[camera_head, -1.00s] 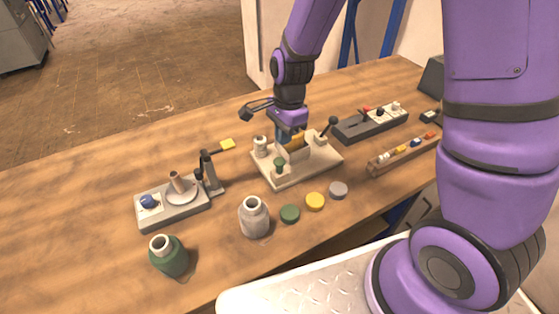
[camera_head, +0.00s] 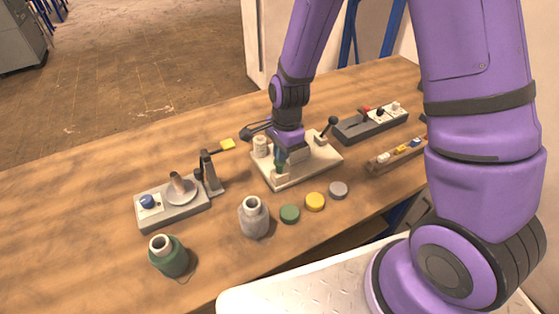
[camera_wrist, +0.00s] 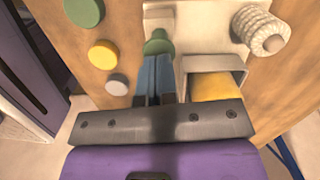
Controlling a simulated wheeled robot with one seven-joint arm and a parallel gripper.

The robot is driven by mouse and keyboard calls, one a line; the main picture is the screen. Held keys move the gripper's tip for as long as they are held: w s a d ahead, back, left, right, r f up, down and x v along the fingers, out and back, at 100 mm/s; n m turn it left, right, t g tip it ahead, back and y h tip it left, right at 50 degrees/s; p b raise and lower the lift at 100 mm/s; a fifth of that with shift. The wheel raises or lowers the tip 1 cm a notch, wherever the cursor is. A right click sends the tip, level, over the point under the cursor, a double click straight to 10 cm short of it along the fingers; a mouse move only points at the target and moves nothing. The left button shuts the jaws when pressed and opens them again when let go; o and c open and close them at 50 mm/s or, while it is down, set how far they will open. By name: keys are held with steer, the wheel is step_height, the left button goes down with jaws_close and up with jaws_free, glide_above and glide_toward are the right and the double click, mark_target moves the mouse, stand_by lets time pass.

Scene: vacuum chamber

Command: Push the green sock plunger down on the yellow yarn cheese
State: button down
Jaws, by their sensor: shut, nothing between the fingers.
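The green plunger (camera_head: 281,170) stands on the front part of the cream fixture plate (camera_head: 318,165). In the wrist view its green knob (camera_wrist: 158,43) shows just past my fingertips. My gripper (camera_head: 281,158) is shut and empty, pointing down at the plunger. Its blue fingers show in the wrist view (camera_wrist: 156,62). The tips look at or very near the knob; I cannot tell whether they touch. The yellow yarn cheese (camera_wrist: 212,87) lies in a grey bracket (camera_wrist: 238,69) beside the fingers, partly covered by my gripper. It is hidden behind my gripper in the head view.
Green (camera_head: 290,214), yellow (camera_head: 315,202) and grey (camera_head: 338,190) discs lie in front. A grey jar (camera_head: 254,217) and green jar (camera_head: 168,256) stand nearer.

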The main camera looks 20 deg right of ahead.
steer(key=shift+f, duration=1.45)
steer(key=shift+w+d+r, duration=0.15)
steer(key=shift+d+r, duration=0.05)
steer(key=shift+d, duration=0.3)
steer(key=shift+w+d+r, duration=0.15)
steer(key=shift+w+d, duration=0.05)
steer(key=shift+d, duration=0.25)
steer(key=shift+w+d+r, duration=0.15)
steer(key=shift+d+r, duration=0.05)
steer(key=shift+d, duration=0.3)
steer(key=shift+r, duration=0.15)
step_height(320, 180, up, 10)
steer(key=d, duration=0.1)
steer(key=shift+w+r, duration=0.15)
steer(key=shift+r, duration=0.1)
